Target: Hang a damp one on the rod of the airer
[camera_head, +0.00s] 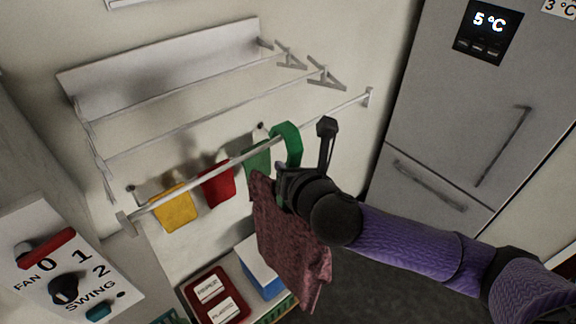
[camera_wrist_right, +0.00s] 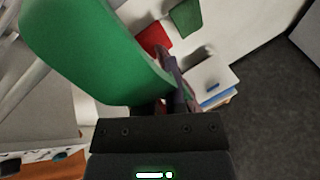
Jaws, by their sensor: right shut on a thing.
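The airer's front rod (camera_head: 335,112) runs slantwise from lower left to upper right along the wall. My right gripper (camera_head: 284,180) is shut on the green hook (camera_head: 290,142), from which a dark red-brown cloth (camera_head: 290,245) hangs down. The hook's curved top overlaps the rod in the head view; I cannot tell whether it bears on it. In the right wrist view the green hook (camera_wrist_right: 90,50) fills the upper left, and the fingertips are mostly hidden. My left gripper is not in view.
Small yellow (camera_head: 175,208), red (camera_head: 217,187) and green (camera_head: 257,162) cloths hang behind the rod. Upper airer bars and a shelf (camera_head: 175,68) are above. A fridge (camera_head: 460,110) stands right, a switch panel (camera_head: 65,265) lower left. Bins with a dark red lid (camera_head: 213,296) are below.

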